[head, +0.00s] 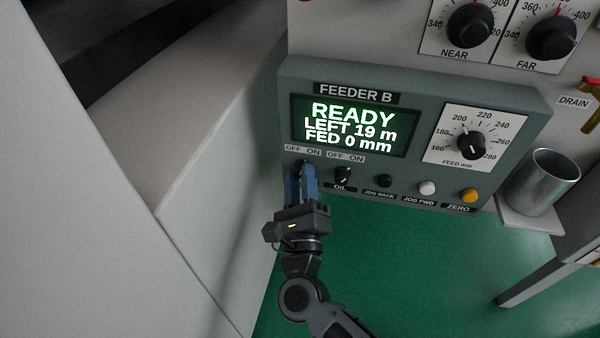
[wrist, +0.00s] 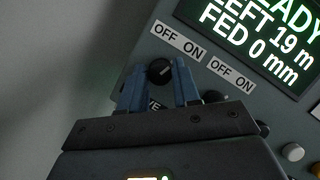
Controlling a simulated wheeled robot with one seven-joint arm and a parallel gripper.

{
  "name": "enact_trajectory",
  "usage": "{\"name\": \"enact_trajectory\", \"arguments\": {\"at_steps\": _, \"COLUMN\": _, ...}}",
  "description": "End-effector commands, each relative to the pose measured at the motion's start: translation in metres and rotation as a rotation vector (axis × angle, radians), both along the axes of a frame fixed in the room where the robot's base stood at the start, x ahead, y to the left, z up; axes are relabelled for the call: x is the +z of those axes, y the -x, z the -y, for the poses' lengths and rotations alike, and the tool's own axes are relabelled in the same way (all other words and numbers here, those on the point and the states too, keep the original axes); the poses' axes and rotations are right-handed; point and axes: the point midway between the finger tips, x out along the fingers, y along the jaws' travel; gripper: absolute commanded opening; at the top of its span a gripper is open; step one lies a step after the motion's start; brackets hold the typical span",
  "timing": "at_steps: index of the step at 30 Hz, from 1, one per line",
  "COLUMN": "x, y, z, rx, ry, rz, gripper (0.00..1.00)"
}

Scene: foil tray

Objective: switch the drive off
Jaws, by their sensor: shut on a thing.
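The drive switch is a small black knob (wrist: 159,72) under the leftmost OFF/ON label on the Feeder B panel (head: 425,95). Its pale pointer line leans up and right, towards ON, in the wrist view. My gripper (head: 301,170) reaches up to the panel's lower left, with its blue fingers on either side of this knob and shut on it. The fingers show in the wrist view too (wrist: 158,85). They cover most of the knob in the head view and most of the name label below it.
The oil knob (head: 343,175) sits close to the right of my fingers. Further right are a black button (head: 384,181), a white button (head: 427,188) and a yellow button (head: 469,195). The screen (head: 350,125) reads READY. A wall stands close on the left.

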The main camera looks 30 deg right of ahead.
Motion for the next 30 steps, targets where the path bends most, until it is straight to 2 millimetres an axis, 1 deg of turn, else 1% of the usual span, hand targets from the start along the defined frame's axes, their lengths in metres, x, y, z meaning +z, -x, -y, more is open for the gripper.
{"name": "enact_trajectory", "arguments": {"at_steps": 1, "x": 0.0062, "y": 0.0008, "z": 0.0004, "rx": 0.000, "ry": 0.029, "rz": -0.031, "gripper": 0.01}}
{"name": "enact_trajectory", "arguments": {"at_steps": 13, "x": 0.0105, "y": 0.0018, "z": 0.0012, "rx": 0.001, "ry": 0.302, "rz": -0.289, "gripper": 0.01}}
{"name": "enact_trajectory", "arguments": {"at_steps": 21, "x": 0.0105, "y": 0.0020, "z": 0.0012, "rx": 0.002, "ry": 0.470, "rz": -0.446, "gripper": 0.01}}
{"name": "enact_trajectory", "arguments": {"at_steps": 30, "x": 0.0084, "y": 0.0015, "z": 0.0012, "rx": 0.002, "ry": 0.593, "rz": -0.559, "gripper": 0.01}}
